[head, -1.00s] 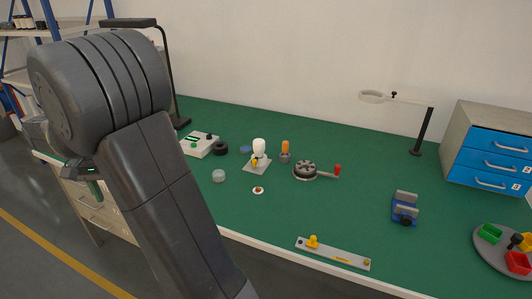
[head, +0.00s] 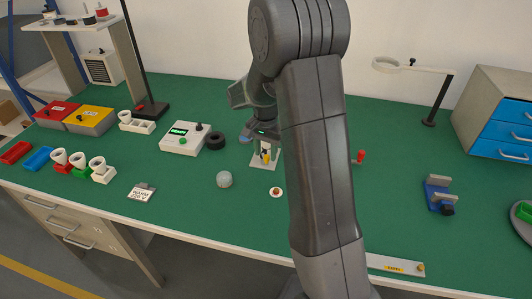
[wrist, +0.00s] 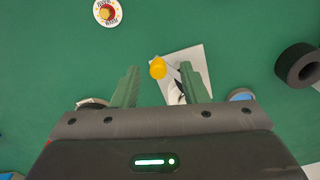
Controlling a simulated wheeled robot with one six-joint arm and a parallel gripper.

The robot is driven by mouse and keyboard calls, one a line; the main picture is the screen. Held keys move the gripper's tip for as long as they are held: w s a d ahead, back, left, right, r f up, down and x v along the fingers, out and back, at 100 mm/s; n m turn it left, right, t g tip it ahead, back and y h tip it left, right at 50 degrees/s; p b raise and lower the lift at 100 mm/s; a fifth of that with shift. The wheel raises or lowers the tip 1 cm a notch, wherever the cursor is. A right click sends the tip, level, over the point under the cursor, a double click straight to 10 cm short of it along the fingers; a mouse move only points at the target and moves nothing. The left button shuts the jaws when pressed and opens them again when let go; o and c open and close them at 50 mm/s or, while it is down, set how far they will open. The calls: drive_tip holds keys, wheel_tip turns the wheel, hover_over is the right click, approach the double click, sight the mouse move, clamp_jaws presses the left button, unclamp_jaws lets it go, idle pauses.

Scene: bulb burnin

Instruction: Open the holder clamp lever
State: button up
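The bulb holder stands on a pale base plate (head: 257,162), partly hidden by my arm in the head view. Its yellow clamp lever (head: 266,156) shows just below my gripper (head: 263,143). In the wrist view, the lever's round yellow knob (wrist: 158,68) appears between the two green fingertips, closer to the right one. The plate (wrist: 196,55) lies under the right finger. My gripper (wrist: 159,76) is open, with nothing held. I cannot tell whether a finger touches the lever. The white bulb, seen earlier on the holder, is hidden in the head view now.
A black ring (head: 215,140) and a box with a green display (head: 184,139) stand left of the holder. A red-knobbed handle (head: 361,156) shows right of my arm.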

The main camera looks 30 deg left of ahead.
drive_tip(key=shift+w+f, duration=0.25)
drive_tip(key=shift+f, duration=0.15)
drive_tip(key=shift+s+d+f, duration=0.1)
drive_tip(key=shift+f, duration=0.1)
clamp_jaws()
